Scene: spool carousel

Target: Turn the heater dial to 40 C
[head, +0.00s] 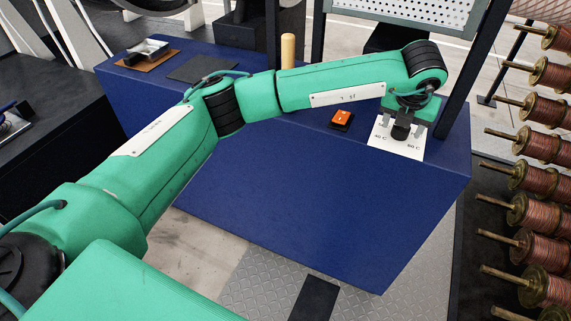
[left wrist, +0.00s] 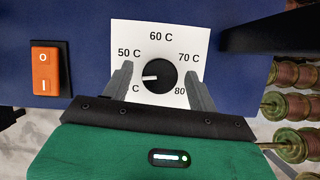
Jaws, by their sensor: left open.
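The heater dial (left wrist: 159,77) is a round black knob on a white card (left wrist: 176,30) marked 50 C, 60 C, 70 C and 80. In the left wrist view its white pointer mark points left, between the 50 C label and a partly hidden label of which only "C" shows. My left gripper (left wrist: 160,70) is open, with one finger on each side of the dial and a small gap to it on both sides. In the head view the gripper (head: 403,118) hangs down over the dial (head: 400,132), and a 40 C label shows left of it. My right gripper is out of view.
An orange rocker switch (head: 341,117) sits left of the card on the blue bench (head: 320,190). Copper-wound spools (head: 545,108) line the right side. A wooden handle (head: 288,50) stands at the back.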

